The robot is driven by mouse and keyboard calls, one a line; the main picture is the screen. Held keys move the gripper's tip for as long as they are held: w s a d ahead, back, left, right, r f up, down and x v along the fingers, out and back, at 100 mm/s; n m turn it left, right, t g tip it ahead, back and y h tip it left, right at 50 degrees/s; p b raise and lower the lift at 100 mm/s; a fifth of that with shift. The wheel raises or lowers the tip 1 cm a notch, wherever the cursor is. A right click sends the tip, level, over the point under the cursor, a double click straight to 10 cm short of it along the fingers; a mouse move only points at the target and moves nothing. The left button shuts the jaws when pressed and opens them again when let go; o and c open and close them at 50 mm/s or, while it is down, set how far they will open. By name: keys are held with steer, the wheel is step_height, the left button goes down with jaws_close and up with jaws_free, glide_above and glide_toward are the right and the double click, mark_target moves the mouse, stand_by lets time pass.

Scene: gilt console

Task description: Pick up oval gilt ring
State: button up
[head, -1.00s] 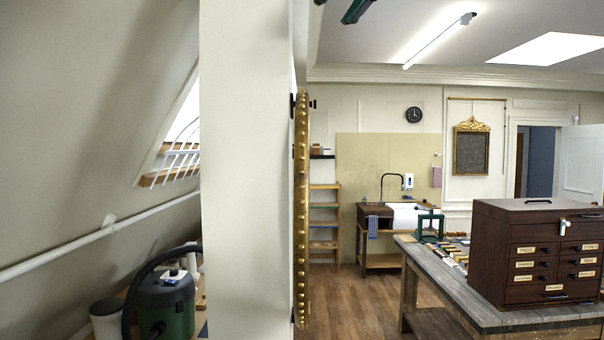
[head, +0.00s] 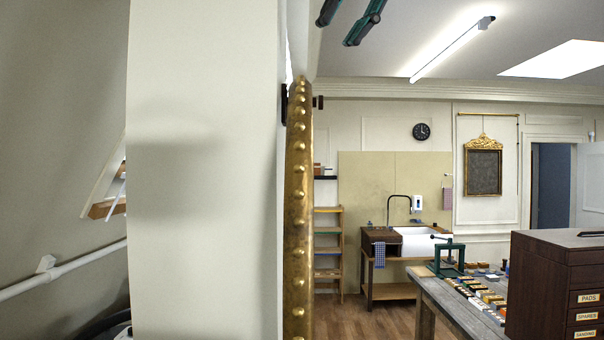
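I cannot make out an oval gilt ring in the head view. A tall gilt strip with a row of round studs (head: 299,215) shows nearly edge-on at the right side of the pale wall or pillar, close to me. Its face is turned away, so I cannot tell its full shape. My gripper is not in view.
The pale pillar (head: 200,190) blocks much of the left. A workbench (head: 440,300) at the right bears small coloured blocks, a green press (head: 447,257) and a dark drawer chest (head: 550,290). A sink (head: 425,242) stands behind. Wooden floor (head: 375,315) lies open between.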

mark_target(306, 81)
steer(key=x, duration=0.5)
steer(key=shift+w+a+p, duration=0.1)
steer(key=shift+w+p, duration=0.1)
steer(key=shift+p, duration=0.1)
steer(key=shift+s+a+f+p, duration=0.25)
steer(key=shift+s+f+p, duration=0.1)
steer(key=shift+s+p, duration=0.1)
steer(key=x, duration=0.1)
steer(key=p+x, duration=0.1)
steer(key=x, duration=0.2)
steer(key=shift+w+f+p, duration=0.15)
steer(key=shift+w+p, duration=0.15)
steer(key=shift+p, duration=0.05)
steer(key=shift+s, duration=0.2)
steer(key=shift+w, duration=0.1)
jaws_close()
